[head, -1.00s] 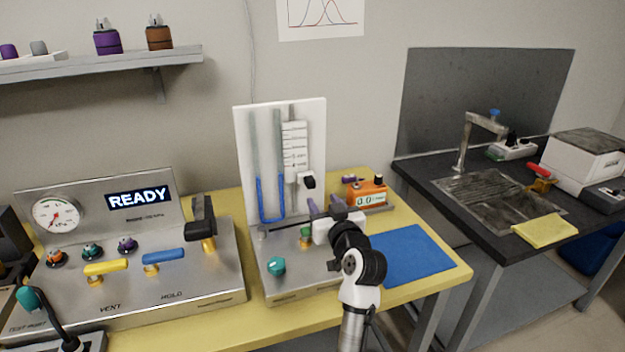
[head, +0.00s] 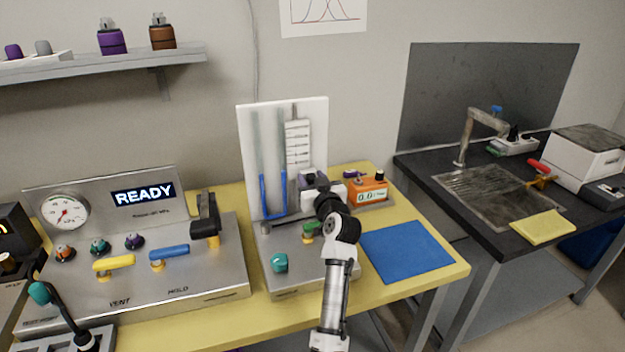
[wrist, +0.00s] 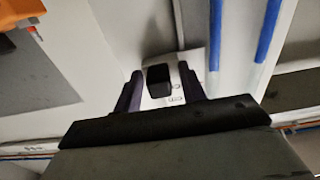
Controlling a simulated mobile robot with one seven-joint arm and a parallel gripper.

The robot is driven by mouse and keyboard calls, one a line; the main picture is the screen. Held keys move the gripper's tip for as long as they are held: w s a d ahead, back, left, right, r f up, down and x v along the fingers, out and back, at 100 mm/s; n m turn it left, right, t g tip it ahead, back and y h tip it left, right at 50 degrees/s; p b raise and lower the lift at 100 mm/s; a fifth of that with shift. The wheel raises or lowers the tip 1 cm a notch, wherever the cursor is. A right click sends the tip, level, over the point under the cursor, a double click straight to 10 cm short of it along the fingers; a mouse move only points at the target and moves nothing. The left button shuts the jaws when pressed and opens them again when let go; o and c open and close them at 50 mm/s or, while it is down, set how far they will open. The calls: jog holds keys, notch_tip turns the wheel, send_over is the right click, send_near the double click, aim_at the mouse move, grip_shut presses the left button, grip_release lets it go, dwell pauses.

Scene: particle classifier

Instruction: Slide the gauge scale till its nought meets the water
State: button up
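The gauge is a white upright panel (head: 312,115) with a U-shaped tube holding blue water (head: 263,195). The two water tops look about level. The white scale (head: 298,145) with dark marks stands right of the tube, its lower end partly hidden by my gripper. Its nought is too small to read. My gripper (head: 309,181) is at the scale's lower end. In the wrist view, the fingers (wrist: 160,88) stand on either side of the scale's black knob (wrist: 160,80), with gaps visible, so they are open around it. Blue tube legs (wrist: 268,30) show beside it.
An orange meter (head: 368,190) stands close right of the gauge. A teal knob (head: 280,263) and a green knob (head: 311,229) sit on the gauge's base. A blue mat (head: 408,252) lies clear at right. A steel console (head: 205,275) is at left.

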grip_shut()
notch_tip(320, 180, down, 2)
jog(key=b, duration=0.2)
jog(key=shift+b, duration=0.35)
jog(key=shift+r, duration=0.1)
jog(key=shift+o, duration=0.7)
grip_release()
